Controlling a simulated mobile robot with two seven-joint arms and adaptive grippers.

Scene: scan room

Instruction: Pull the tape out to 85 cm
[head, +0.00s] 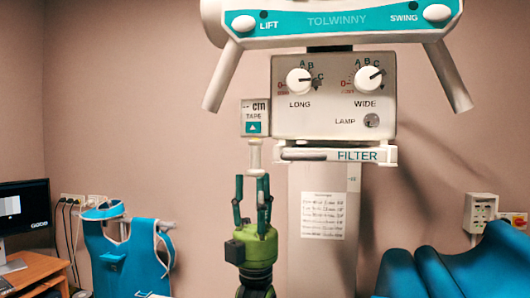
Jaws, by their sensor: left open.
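The tape unit (255,117) is a small light box marked "cm" and "TAPE" with a teal arrow label, fixed at the left side of the white control box. A pale pull piece (255,156) hangs straight below it. My left gripper (252,186) points up from below, its dark teal fingers apart. The lower end of the pull piece reaches down to about the height of the fingertips; I cannot tell whether they touch. The small reading on the tape unit is too small to make out. My right gripper is not in view.
The control box (330,95) carries LONG and WIDE knobs and a LAMP button. A FILTER tray (345,155) sits beneath it, just right of the pull piece. The pale column (322,255) stands behind. Blue aprons (125,250) hang at left; blue padding (460,270) is at right.

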